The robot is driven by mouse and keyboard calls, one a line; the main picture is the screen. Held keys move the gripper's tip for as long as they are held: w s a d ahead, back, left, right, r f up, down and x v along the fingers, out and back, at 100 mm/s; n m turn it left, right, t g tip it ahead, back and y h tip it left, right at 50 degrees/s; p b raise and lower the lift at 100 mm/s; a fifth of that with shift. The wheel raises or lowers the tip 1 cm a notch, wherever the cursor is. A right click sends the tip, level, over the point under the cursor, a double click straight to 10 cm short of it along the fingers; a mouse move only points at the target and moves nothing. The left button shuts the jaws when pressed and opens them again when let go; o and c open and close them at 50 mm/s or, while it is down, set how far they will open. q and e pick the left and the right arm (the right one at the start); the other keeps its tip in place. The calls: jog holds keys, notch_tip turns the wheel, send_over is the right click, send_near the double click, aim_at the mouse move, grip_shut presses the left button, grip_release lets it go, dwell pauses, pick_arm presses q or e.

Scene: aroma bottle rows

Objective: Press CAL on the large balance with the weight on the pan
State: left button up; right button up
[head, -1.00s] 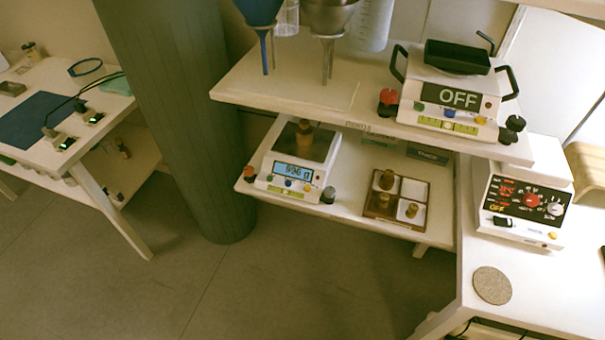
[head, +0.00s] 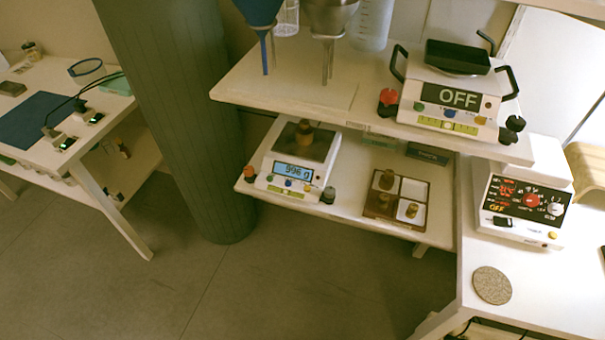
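A white balance (head: 296,172) stands on the lower shelf with a brass weight (head: 304,128) on its dark pan. Its display (head: 293,171) is lit and seems to read 996 g. Small coloured buttons, including a blue one (head: 288,183), sit below the display; their labels are too small to read. A larger balance (head: 445,104) stands on the upper shelf with a black tray (head: 457,57) on top, and its display reads OFF. No weight shows in that tray. Neither of my grippers is in view.
A partitioned box (head: 396,200) with brass weights lies right of the lower balance. A hotplate-like device (head: 527,196) and a round cork-like disc (head: 492,285) are on the right table. A dark column (head: 185,120) stands at left. The floor (head: 290,280) in front is clear.

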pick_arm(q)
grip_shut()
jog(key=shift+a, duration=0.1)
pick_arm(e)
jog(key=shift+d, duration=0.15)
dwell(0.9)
